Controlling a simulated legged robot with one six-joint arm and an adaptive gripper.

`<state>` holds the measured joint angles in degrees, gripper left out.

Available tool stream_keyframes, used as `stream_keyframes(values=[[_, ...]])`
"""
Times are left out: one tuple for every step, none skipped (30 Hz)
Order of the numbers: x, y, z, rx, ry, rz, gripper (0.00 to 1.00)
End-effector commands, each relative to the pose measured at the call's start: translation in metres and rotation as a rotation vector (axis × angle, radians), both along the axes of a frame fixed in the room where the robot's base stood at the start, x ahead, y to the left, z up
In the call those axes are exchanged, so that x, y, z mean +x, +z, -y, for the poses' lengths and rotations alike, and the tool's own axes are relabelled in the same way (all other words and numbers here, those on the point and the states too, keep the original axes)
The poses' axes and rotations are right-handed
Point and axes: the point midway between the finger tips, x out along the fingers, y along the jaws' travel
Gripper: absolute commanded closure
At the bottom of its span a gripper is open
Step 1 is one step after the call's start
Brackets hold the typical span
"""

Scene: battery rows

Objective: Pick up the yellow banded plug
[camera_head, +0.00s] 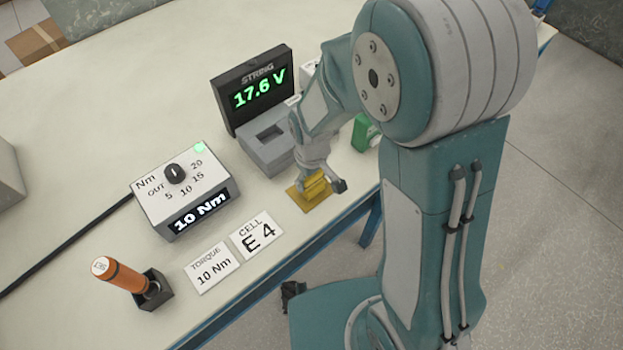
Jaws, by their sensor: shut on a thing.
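A yellow plug (317,186) is at the table's right front edge, over a flat yellow base or pad (303,200). My gripper (326,184) is lowered onto the plug from above, with its fingers at the plug's sides, and is shut on it. Part of the plug is hidden by the fingers, and its banding is too small to make out. I cannot tell whether the plug is lifted off the yellow pad.
A grey unit (268,152) with a "17.6 V" display (259,88) stands behind my gripper. A torque box (183,190) reads "10 Nm". Cards (257,235) read "CELL E 4" and "TORQUE 10 Nm". An orange-handled tool (120,275) stands in a black holder. A green block (362,133) is partly hidden.

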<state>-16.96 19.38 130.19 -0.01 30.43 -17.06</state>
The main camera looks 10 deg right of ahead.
Motion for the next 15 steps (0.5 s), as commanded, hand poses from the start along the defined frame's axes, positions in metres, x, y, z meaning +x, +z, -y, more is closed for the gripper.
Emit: stream_keyframes(values=[[0.000,0.001,0.000,0.000,0.001,0.000,0.73],[0.000,0.002,0.000,0.000,0.001,0.000,0.73],[0.000,0.004,0.000,0.001,0.001,0.001,0.73],[0.000,0.007,0.000,0.000,0.001,0.002,0.73],[0.000,0.009,-0.001,0.000,0.000,0.002,0.73],[0.001,0.014,-0.001,0.001,0.001,0.004,0.73],[0.001,0.019,-0.001,0.001,0.000,0.004,0.73],[0.001,0.024,-0.001,0.002,0.000,0.006,0.73],[0.001,0.033,-0.001,0.002,0.000,0.006,0.73],[-0.004,0.038,-0.002,0.002,0.002,0.006,0.73],[-0.009,0.044,-0.003,0.003,0.003,0.006,0.73],[-0.015,0.051,-0.005,0.003,0.003,0.006,0.73],[-0.020,0.056,-0.006,0.003,0.003,0.006,0.73],[-0.024,0.063,-0.008,0.004,0.004,0.007,0.73],[-0.030,0.070,-0.009,0.003,0.003,0.006,0.73]])
